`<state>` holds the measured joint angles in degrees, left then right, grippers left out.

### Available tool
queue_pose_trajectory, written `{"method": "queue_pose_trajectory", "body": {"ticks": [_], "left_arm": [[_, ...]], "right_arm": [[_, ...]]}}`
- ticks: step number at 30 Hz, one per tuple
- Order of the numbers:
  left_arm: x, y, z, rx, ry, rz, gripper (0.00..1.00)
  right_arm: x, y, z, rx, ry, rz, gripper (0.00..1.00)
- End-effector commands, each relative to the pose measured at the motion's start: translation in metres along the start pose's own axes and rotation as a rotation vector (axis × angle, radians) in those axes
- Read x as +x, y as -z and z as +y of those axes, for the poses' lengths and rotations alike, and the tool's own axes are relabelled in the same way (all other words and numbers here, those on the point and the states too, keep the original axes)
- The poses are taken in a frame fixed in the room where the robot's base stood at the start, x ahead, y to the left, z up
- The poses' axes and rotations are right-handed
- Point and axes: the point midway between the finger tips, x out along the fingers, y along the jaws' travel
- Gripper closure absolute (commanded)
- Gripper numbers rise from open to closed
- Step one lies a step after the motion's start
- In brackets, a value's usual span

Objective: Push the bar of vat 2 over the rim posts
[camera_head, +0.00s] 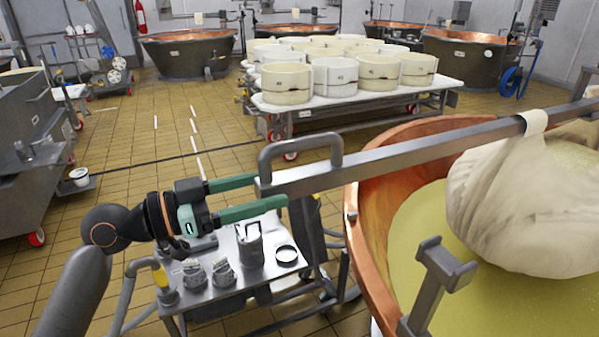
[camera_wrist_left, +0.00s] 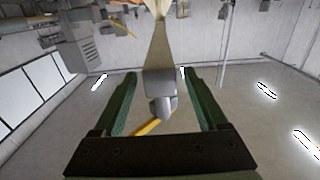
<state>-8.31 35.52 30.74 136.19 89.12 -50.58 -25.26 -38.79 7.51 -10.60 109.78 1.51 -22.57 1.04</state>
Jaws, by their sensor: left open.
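A long grey metal bar (camera_head: 400,155) runs across the copper vat (camera_head: 362,195) in the head view. A pale cloth bundle (camera_head: 520,200) hangs from it over yellowish liquid. The bar's near end carries a raised loop handle (camera_head: 300,142). A forked rim post (camera_head: 440,275) stands at the vat's near rim, below and apart from the bar. My left gripper (camera_head: 268,195) is open, its green fingers on either side of the bar's end. In the left wrist view the bar's end (camera_wrist_left: 162,105) lies between the open fingers (camera_wrist_left: 158,85). My right gripper is in neither view.
A small metal cart (camera_head: 225,270) with cups and jars stands below my left gripper. A white table (camera_head: 440,85) with several round cheese moulds is behind the bar. More copper vats (camera_head: 188,50) stand at the back.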

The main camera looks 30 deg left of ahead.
Motion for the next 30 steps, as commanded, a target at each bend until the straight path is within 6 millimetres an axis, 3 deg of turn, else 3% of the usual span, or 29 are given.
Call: {"method": "queue_pose_trajectory", "body": {"ticks": [9, 15, 26, 30], "left_arm": [[0.044, 0.004, 0.000, -0.002, -0.001, 0.003, 0.25], [0.061, 0.001, 0.000, -0.002, 0.001, 0.002, 0.25], [0.066, 0.000, 0.000, -0.001, 0.001, 0.000, 0.25], [0.065, 0.000, 0.000, -0.001, 0.001, 0.000, 0.40]], "right_arm": [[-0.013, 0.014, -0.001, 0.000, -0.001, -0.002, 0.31], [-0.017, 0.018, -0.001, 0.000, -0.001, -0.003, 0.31], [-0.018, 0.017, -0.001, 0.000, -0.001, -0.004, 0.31], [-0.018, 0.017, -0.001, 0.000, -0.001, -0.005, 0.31]]}}
